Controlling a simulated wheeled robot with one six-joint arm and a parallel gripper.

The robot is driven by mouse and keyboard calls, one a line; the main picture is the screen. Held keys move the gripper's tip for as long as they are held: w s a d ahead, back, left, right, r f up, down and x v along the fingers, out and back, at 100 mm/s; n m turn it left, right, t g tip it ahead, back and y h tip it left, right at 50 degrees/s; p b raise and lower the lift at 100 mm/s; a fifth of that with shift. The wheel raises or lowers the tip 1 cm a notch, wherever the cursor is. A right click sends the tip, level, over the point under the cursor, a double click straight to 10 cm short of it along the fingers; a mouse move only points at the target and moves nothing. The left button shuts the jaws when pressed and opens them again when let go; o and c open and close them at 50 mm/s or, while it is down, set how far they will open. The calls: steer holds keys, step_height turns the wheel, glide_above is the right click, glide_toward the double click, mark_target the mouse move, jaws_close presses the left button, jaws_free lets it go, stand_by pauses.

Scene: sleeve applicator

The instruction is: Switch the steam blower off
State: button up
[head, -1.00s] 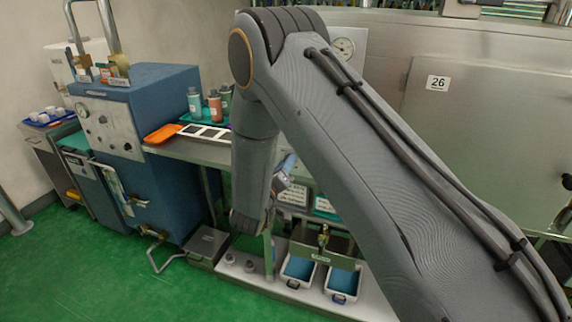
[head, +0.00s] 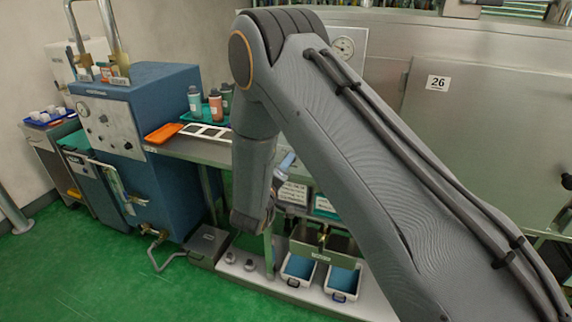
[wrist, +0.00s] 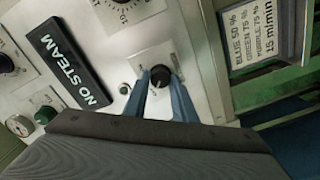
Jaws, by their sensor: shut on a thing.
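In the wrist view my gripper (wrist: 161,88) has its two blue fingers on either side of a black round knob (wrist: 160,76), shut on it. The knob sits on a pale metal control panel (wrist: 210,92). Its pointer setting is too small to read. A black plate reading "NO STEAM" (wrist: 68,62) is to the left of the knob. In the head view the fingers and the knob cannot be made out behind my arm.
The panel also has a dial (wrist: 122,12), a green knob (wrist: 46,114) and a dark knob (wrist: 6,64). A printed card (wrist: 255,32) hangs to the right. In the head view, blue-lined bins (head: 342,281) stand low beyond my arm; green floor is clear at left.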

steer(key=o, duration=1)
steer(key=shift+o, duration=0.2)
steer(key=shift+s+a, duration=0.1)
steer(key=b+v, duration=0.2)
steer(key=v, duration=0.5)
steer(key=shift+s, duration=0.3)
steer(key=shift+a+r, duration=0.1)
steer(key=d+m+g+y, duration=0.3)
steer(key=d+g+y, duration=0.3)
steer(key=d, duration=0.1)
steer(key=s+d+m+g, duration=0.1)
steer(key=s+d+g, duration=0.2)
steer(key=s+d, duration=0.2)
steer(key=s+d+r+m+g, duration=0.1)
steer(key=s+d, duration=0.4)
steer(key=s, duration=0.7)
steer(key=s+d+r+m+g, duration=0.1)
steer(key=s+d+m+g, duration=0.1)
steer(key=s+d+g, duration=0.3)
steer(key=s+d, duration=0.1)
steer(key=s, duration=0.2)
steer(key=shift+s+m+g, duration=0.25)
steer(key=shift+m+g, duration=0.05)
steer(key=shift+m, duration=0.1)
